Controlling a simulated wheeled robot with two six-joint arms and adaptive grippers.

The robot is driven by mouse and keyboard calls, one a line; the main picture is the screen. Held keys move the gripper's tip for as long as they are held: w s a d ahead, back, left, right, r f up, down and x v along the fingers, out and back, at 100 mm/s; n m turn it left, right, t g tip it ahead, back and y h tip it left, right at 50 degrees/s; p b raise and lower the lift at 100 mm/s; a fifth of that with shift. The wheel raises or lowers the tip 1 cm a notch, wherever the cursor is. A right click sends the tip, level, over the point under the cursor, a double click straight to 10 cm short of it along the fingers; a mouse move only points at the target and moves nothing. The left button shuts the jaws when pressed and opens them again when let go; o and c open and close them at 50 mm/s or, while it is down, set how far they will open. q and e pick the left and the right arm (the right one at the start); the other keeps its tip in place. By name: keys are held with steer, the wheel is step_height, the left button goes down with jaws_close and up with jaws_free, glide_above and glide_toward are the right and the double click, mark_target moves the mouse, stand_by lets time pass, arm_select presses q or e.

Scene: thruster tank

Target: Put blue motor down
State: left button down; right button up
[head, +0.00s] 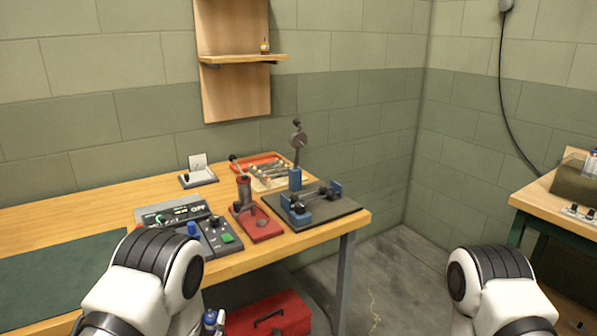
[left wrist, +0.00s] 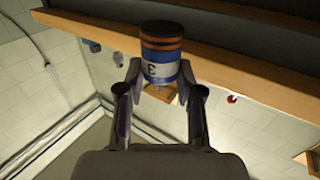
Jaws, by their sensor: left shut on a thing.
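The blue motor (left wrist: 161,55) is a short cylinder with blue and white bands, orange and dark stripes at one end, and a figure 3 on its side. My left gripper (left wrist: 160,74) is shut on it, one finger on each side. In the head view a small blue and white piece, likely the motor (head: 210,318), shows low beside my left arm, in front of and below the front edge of the wooden bench (head: 75,205). My left arm hides most of that gripper there. My right arm shows at lower right, but its gripper is out of frame.
The bench holds a control box (head: 222,240) with a blue knob, a red press (head: 262,226), a dark plate fixture (head: 325,212), an orange tray (head: 262,158) and a green mat (head: 55,270). A red toolbox (head: 270,313) sits below. A second bench (head: 535,192) stands right.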

mark_target(209, 321)
arm_select(q)
step_height(209, 321, up, 4)
steer(key=shift+s+f+p, duration=0.1)
steer(key=shift+p, duration=0.7)
steer(key=s, duration=0.1)
steer(key=s+r, duration=0.2)
steer(key=s, duration=0.1)
steer(key=shift+s, duration=0.1)
arm_select(e)
step_height(209, 321, up, 4)
steer(key=shift+f, duration=0.25)
